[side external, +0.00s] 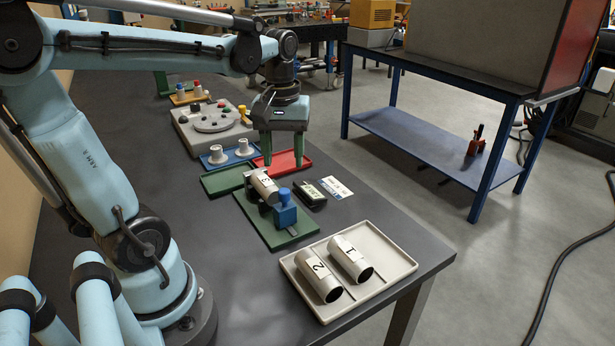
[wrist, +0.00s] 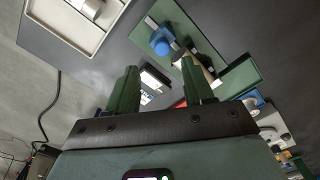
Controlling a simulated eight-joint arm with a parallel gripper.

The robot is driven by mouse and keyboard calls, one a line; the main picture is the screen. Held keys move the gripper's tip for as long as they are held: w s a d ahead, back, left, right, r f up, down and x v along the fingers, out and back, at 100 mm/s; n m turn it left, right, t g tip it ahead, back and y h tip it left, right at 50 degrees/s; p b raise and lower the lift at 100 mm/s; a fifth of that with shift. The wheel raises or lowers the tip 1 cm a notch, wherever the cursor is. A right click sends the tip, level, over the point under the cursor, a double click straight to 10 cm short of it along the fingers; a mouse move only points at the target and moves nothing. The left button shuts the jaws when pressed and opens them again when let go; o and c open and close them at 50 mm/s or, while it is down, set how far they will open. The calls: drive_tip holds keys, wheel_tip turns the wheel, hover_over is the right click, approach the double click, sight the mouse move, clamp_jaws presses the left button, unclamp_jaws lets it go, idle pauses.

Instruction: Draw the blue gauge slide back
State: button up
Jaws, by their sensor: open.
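The blue gauge slide (side external: 285,210), a block with a round knob on top, stands on a green base plate (side external: 302,229). In the wrist view its blue knob (wrist: 162,43) shows near the top centre, on the plate (wrist: 208,35). A silver cylinder marked 3 (side external: 264,187) lies on a grey support beside the slide, on the side toward my gripper. My gripper (side external: 284,161) is open and empty, pointing down above the red tray, behind the cylinder and apart from the slide. Its two green fingers (wrist: 160,70) are spread in the wrist view.
A pale tray (side external: 398,262) in front holds cylinders marked 2 (side external: 318,277) and 1 (side external: 350,259). A black gauge box (side external: 309,194) and a white card (side external: 336,188) lie right of the plate. Red (side external: 297,158), green (side external: 222,181) and blue (side external: 211,163) trays are behind.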

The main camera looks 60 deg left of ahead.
drive_tip(key=shift+r, duration=1.85)
drive_tip(key=w+d+f+m+t, duration=0.1)
drive_tip(key=d+f+m+t, duration=0.5)
drive_tip(key=d+m, duration=0.4)
drive_tip(key=shift+d+f+m+t, duration=0.2)
drive_tip(key=shift+m+t, duration=0.2)
drive_tip(key=shift+t, duration=0.2)
